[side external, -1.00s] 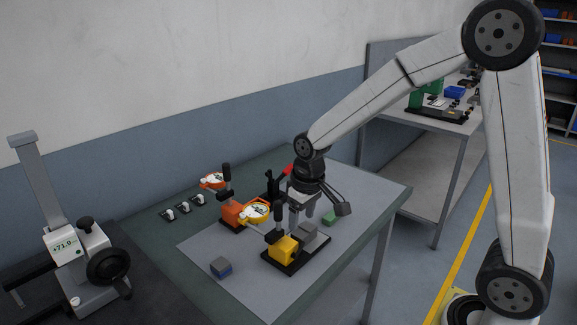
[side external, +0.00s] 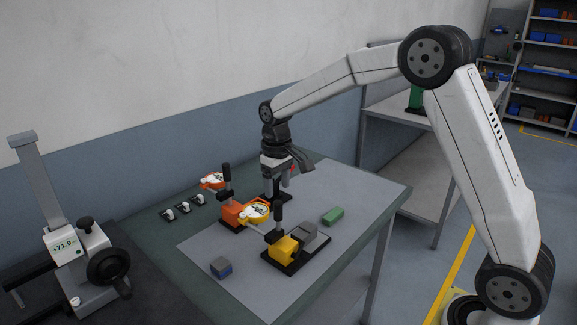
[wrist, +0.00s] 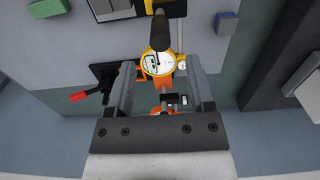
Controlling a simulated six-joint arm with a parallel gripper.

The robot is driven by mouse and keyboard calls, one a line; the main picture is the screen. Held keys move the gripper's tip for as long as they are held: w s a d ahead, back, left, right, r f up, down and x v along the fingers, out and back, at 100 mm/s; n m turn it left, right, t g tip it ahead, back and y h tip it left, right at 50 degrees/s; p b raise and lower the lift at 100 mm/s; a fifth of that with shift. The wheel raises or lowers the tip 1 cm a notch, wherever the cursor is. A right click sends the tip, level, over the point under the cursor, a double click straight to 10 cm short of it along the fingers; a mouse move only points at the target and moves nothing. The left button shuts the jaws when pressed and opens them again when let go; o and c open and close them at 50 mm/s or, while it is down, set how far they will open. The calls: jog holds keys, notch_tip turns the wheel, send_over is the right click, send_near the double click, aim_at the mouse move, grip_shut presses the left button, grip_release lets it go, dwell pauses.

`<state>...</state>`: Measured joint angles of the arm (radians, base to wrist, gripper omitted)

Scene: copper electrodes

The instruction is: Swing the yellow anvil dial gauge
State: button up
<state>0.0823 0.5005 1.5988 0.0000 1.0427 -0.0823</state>
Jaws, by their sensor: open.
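The yellow anvil (side external: 284,248) sits on a black base at the front of the grey mat. Its yellow-rimmed dial gauge (side external: 256,212) is to its left on an arm with a black upright handle (side external: 278,211). The gauge also shows in the wrist view (wrist: 157,62), beyond my fingers, with the handle (wrist: 160,30) above it. The orange anvil (side external: 236,214) and its orange-rimmed gauge (side external: 213,181) stand behind.
A grey-blue block (side external: 221,268) lies at the front left and a green block (side external: 333,216) at the right. A black stand with a red lever (wrist: 92,95) is close to my left finger. A measuring device (side external: 75,250) stands on the dark bench at left.

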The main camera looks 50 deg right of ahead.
aim_at(278, 201)
jog(key=shift+f, duration=3.8)
grip_shut()
jog(key=shift+r, duration=0.1)
